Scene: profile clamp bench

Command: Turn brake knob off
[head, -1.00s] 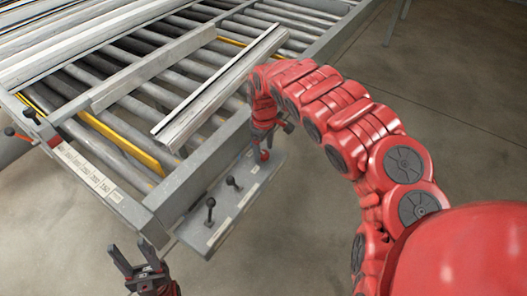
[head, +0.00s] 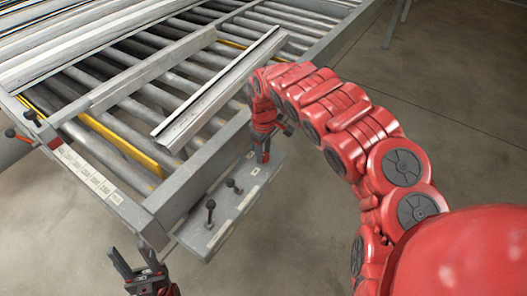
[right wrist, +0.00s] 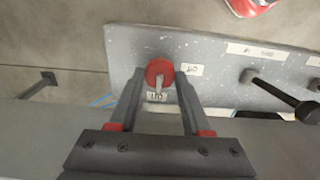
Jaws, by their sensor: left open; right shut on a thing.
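A round red knob (right wrist: 159,72) with a pale lever sits on the grey control plate (right wrist: 130,55) in the right wrist view. My right gripper (right wrist: 157,92) is shut on this knob, with one finger on each side. In the head view my right gripper (head: 262,153) points down at the far end of the control plate (head: 228,222), and its fingers mostly hide the knob. My left gripper (head: 133,254) is open and empty at the lower left, near the plate's front end. Labels beside the knob are too small to read.
Two black-knobbed levers (head: 211,206) (head: 233,184) stand on the same plate; one black lever (right wrist: 285,92) shows close to my right gripper. A metal profile (head: 205,100) lies on the roller bench (head: 100,187). Floor to the right is clear.

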